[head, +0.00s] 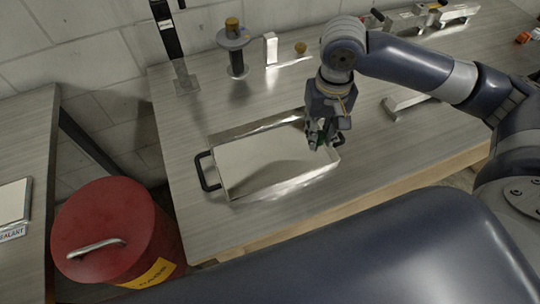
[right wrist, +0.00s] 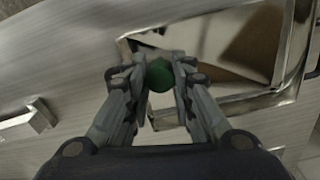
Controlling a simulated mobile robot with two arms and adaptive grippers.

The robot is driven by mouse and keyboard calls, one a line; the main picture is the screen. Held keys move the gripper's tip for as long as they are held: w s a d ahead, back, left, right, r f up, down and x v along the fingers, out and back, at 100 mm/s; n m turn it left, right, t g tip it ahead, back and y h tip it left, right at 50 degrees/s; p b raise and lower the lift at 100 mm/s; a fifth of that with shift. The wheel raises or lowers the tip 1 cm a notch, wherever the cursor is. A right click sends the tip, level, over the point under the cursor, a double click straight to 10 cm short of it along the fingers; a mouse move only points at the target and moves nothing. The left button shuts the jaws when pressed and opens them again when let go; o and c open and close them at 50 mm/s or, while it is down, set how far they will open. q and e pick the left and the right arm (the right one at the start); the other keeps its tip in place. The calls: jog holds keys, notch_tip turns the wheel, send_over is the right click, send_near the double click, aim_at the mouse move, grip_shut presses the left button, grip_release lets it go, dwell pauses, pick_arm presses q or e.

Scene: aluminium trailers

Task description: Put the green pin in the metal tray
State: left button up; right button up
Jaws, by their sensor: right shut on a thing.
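The metal tray (head: 262,163) is a shiny shallow rectangular tray with black handles, lying on the workbench. Part of it shows at the upper right of the right wrist view (right wrist: 222,48). My right gripper (head: 321,143) is over the tray's right end, pointing down. In the right wrist view its fingers (right wrist: 160,78) are shut on the green pin (right wrist: 160,74), of which a round green end shows. In the head view only a bit of green shows between the fingers. I cannot tell the exact height above the tray. My left gripper is not in view.
A metal bracket (head: 405,103) lies right of the tray. A red bin (head: 110,230) stands on the left.

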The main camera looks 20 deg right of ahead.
jog(key=shift+w+f, duration=0.1)
jog(key=shift+f, duration=0.5)
jog(key=shift+w+a, duration=0.1)
jog(key=shift+w, duration=0.15)
jog(key=p, duration=0.2)
send_over(262, 135)
jog(key=shift+s+d+f, duration=0.3)
jog(key=shift+s+f, duration=0.15)
jog(key=shift+f, duration=0.2)
jog(key=shift+w+a+f+p, duration=0.15)
jog(key=shift+w+a+p, duration=0.2)
jog(key=shift+w, duration=0.1)
jog(key=shift+c, duration=0.2)
notch_tip(262, 135, down, 3)
jog(key=shift+r+p, duration=0.1)
jog(key=shift+p, duration=0.35)
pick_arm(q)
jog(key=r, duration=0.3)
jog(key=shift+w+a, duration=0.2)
pick_arm(e)
jog(key=shift+f, duration=0.35)
jog(key=shift+f, duration=0.1)
jog(key=o, duration=1)
